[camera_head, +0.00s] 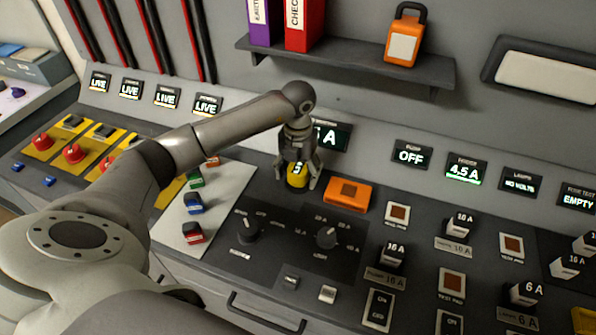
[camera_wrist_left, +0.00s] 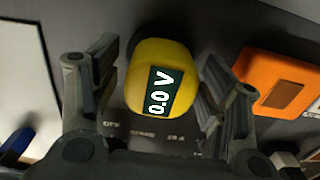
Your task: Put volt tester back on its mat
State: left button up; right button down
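The volt tester is a rounded yellow body with a dark display reading 0.0 V. It shows in the left wrist view (camera_wrist_left: 160,65) between the fingers, and partly hidden in the head view (camera_head: 297,178) at the back of the dark console panel. My left gripper (camera_head: 298,182) reaches down over it, one finger on each side. In the left wrist view the fingers (camera_wrist_left: 155,95) are apart, with narrow gaps showing beside the tester. I cannot tell which surface is its mat. My right gripper is not in view.
An orange block (camera_head: 347,193) lies close to the right of the left gripper. A pale board (camera_head: 226,192) with green, blue and red pieces is to the left. Dials (camera_head: 327,237) stand in front. A shelf (camera_head: 350,66) with binders and an orange padlock-like item is above.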

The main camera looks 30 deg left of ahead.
aim_at(298, 168)
pick_arm(q)
jog(key=shift+r, duration=0.3)
notch_tip(298, 168, up, 11)
jog(key=shift+f+b, duration=0.2)
jog(key=shift+b, duration=0.55)
jog(key=shift+r, duration=0.6)
jog(key=shift+f, duration=0.15)
dwell(0.5)
